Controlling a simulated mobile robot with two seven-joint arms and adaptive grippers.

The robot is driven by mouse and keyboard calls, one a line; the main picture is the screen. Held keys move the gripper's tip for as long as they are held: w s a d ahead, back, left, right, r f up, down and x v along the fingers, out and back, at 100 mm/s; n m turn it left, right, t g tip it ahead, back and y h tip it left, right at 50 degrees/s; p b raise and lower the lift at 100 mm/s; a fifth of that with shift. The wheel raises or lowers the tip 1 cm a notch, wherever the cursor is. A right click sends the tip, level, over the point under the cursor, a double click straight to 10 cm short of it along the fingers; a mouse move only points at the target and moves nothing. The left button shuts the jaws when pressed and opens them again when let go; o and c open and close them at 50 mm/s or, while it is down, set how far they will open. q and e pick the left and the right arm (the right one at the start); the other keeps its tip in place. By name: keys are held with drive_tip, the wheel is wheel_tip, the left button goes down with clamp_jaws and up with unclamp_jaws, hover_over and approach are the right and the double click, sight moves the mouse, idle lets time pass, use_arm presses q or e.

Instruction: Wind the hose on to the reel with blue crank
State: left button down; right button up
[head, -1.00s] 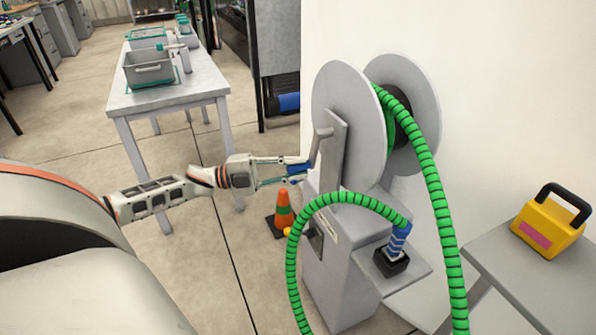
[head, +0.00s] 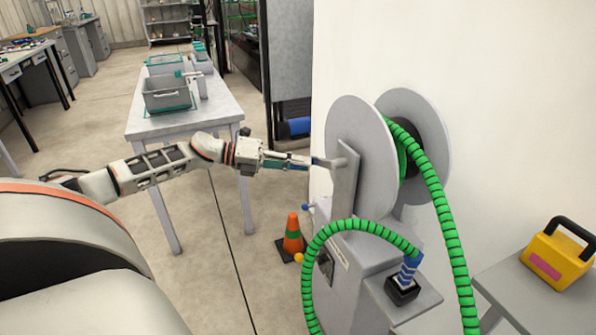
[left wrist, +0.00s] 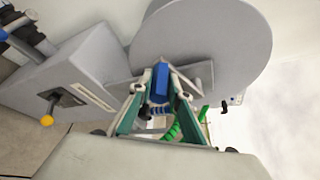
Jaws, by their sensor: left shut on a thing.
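The grey reel (head: 354,120) has two round discs and stands on a grey pedestal. Its grey crank arm (head: 327,162) sticks out to the left of the upright bracket. My left gripper (head: 306,161) is shut on the blue crank handle, which shows between its fingers in the left wrist view (left wrist: 161,80). The green ribbed hose (head: 440,205) runs over the reel's drum and hangs down in front on the right. A second green length loops from the pedestal's front to a blue cuff (head: 408,270) on a black socket. My right gripper is out of view.
An orange cone (head: 293,235) stands on the floor left of the pedestal, near a yellow-knobbed lever (head: 300,258). A yellow box with a black handle (head: 557,255) sits on a grey side table at right. A table (head: 210,115) with grey totes stands behind my left arm.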

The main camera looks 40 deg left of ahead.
use_arm(q)
drive_tip(key=shift+w+a+r+m+y+p, duration=0.15)
drive_tip(key=shift+r+m+y+p, duration=0.1)
drive_tip(key=shift+r+m, duration=0.2)
drive_tip(key=shift+s+a+r+m+y+p, duration=0.15)
drive_tip(key=shift+r+m+y+p, duration=0.15)
drive_tip(key=shift+r, duration=0.25)
drive_tip(key=shift+w, duration=0.1)
drive_tip(key=c, duration=1.9)
unclamp_jaws()
drive_tip(key=v, duration=1.2)
drive_tip(key=shift+f, duration=0.1)
